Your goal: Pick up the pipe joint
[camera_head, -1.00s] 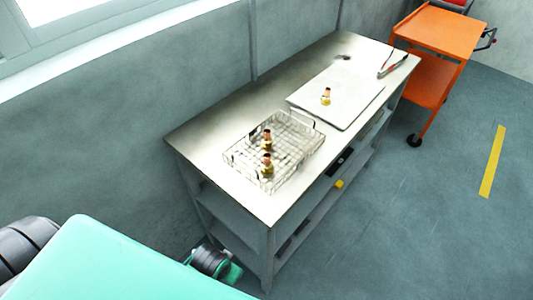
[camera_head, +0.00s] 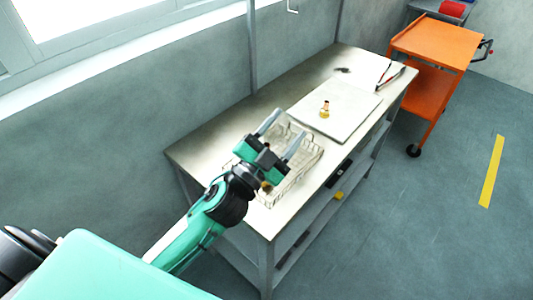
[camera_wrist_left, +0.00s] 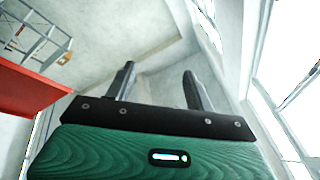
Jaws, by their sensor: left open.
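A brass-coloured pipe joint (camera_head: 325,109) stands upright on the pale board (camera_head: 353,121) on the workbench. The wire basket (camera_head: 309,160) stands on the near part of the bench. A second brass joint (camera_head: 266,187) shows in the basket, partly hidden behind my gripper; anything else in there is covered. My left gripper (camera_head: 283,129) is over the basket, open and empty, its fingers pointing up and away. In the left wrist view, its two fingers (camera_wrist_left: 158,84) are spread apart with nothing between them. My right gripper is not in view.
The metal workbench (camera_head: 222,137) stands along the wall, with shelves below. Red-handled pliers (camera_head: 390,76) lie at its far end. An orange cart (camera_head: 431,45) stands beyond that end.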

